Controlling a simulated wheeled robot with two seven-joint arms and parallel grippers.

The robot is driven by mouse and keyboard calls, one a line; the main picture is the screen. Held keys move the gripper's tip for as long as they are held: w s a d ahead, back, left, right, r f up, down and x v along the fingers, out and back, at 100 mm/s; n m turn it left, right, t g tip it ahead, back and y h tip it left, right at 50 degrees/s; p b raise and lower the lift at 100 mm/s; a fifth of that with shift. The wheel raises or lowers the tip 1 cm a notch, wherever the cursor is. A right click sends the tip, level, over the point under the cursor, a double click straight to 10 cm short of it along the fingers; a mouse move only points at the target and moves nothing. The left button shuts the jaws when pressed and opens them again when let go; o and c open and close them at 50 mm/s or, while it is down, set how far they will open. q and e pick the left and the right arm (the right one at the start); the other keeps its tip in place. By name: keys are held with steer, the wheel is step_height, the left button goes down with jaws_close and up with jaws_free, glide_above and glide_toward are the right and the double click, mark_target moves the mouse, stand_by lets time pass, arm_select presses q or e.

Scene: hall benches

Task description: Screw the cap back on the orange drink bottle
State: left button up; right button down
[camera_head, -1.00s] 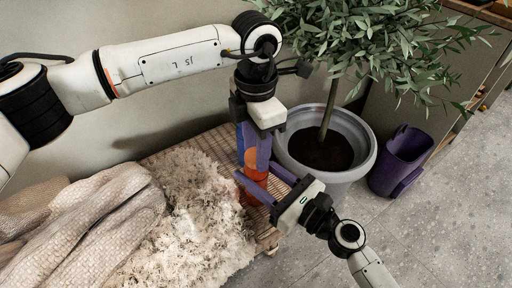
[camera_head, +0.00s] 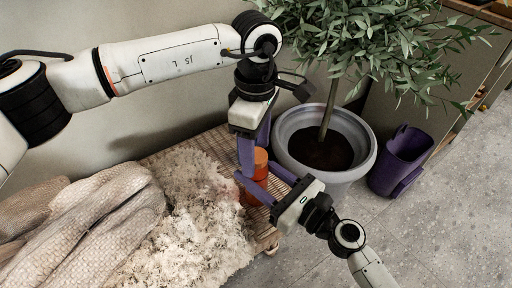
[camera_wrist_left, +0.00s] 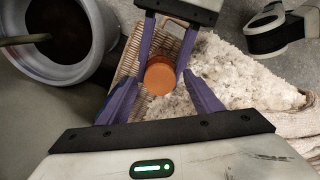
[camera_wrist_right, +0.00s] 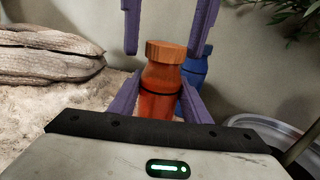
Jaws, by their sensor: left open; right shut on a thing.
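The orange drink bottle (camera_wrist_right: 160,88) stands upright on the woven bench, its orange cap (camera_wrist_right: 166,51) seated on the neck. The cap's top also shows in the left wrist view (camera_wrist_left: 160,76). My right gripper (camera_head: 256,172) is shut on the bottle's body from the side. My left gripper (camera_head: 256,156) points down from above, open, its two fingers on either side of the cap with gaps. In the right wrist view those fingers hang beside and above the cap. Whether the cap is threaded tight cannot be told.
A blue bottle (camera_wrist_right: 196,68) stands close behind the orange one. A large grey plant pot (camera_head: 350,178) with a small tree is just right of the bench. A shaggy fleece (camera_head: 200,215) and a knitted blanket (camera_head: 90,215) cover the left. A purple bin (camera_head: 402,162) stands on the floor.

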arm_select(q)
step_height(320, 180, up, 12)
stand_by(0.5)
arm_select(e)
steer(key=c, duration=0.9)
jaws_free()
arm_select(q)
steer(key=shift+r, duration=0.2)
arm_select(e)
steer(key=v, duration=1)
steer(key=shift+s, duration=0.15)
steer(key=shift+d, duration=0.1)
